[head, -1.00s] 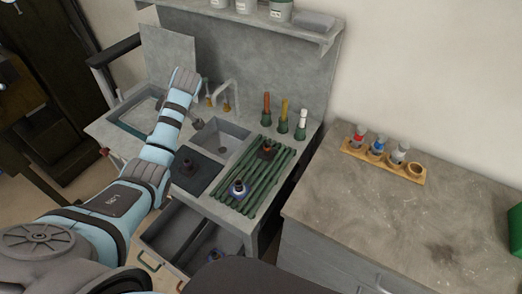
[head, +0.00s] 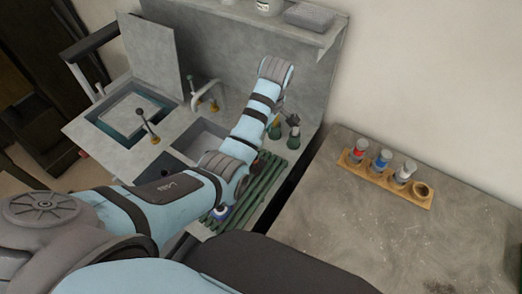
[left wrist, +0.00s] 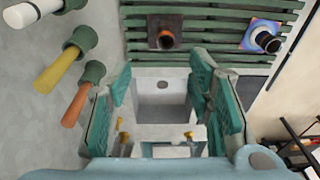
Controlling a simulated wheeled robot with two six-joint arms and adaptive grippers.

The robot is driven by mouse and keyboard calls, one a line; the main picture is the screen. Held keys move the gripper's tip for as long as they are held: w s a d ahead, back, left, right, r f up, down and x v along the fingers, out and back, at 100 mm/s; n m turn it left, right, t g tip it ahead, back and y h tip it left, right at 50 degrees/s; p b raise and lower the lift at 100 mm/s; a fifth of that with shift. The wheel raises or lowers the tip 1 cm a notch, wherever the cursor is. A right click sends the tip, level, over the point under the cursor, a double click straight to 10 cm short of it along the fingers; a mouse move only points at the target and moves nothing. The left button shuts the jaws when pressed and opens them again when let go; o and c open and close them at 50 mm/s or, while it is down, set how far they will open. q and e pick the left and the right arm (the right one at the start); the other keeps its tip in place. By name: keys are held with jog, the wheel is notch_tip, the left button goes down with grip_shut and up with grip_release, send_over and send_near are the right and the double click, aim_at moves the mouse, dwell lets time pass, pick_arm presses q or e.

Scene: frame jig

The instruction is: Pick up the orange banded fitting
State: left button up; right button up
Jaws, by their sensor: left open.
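The orange banded fitting (left wrist: 165,38) shows in the left wrist view as a dark square base with a short dark tube and an orange ring. It sits on the green slatted rack (left wrist: 213,56). My left gripper (left wrist: 165,85) is open and empty, with its green-padded fingers apart. In that picture the fitting is above the gap between the fingers and clear of both. In the head view my left arm covers the fitting, and I cannot make out the fingers there. My right gripper is in neither view.
A second fitting with a blue-purple base (left wrist: 262,38) shares the rack. White, yellow (left wrist: 58,70) and orange handles in green holders stand beside it. The sink (left wrist: 165,105) shows between the fingers. A wooden holder with small bottles (head: 385,178) stands on the right counter.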

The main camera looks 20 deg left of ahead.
pick_arm(q)
jog(key=f, duration=0.2)
jog(key=s+a+f+b, duration=0.1)
jog(key=f, duration=0.2)
jog(key=s+f, duration=0.1)
jog(key=f, duration=0.2)
jog(key=shift+s+a+b, duration=0.1)
jog(key=shift+a+b, duration=0.25)
jog(key=f, duration=0.2)
jog(key=w+f+b, duration=0.1)
jog(key=f, duration=0.2)
jog(key=shift+w+a+f, duration=0.3)
jog(key=shift+a+f, duration=0.05)
jog(key=shift+s+r, duration=0.25)
jog(key=c, duration=0.3)
grip_shut()
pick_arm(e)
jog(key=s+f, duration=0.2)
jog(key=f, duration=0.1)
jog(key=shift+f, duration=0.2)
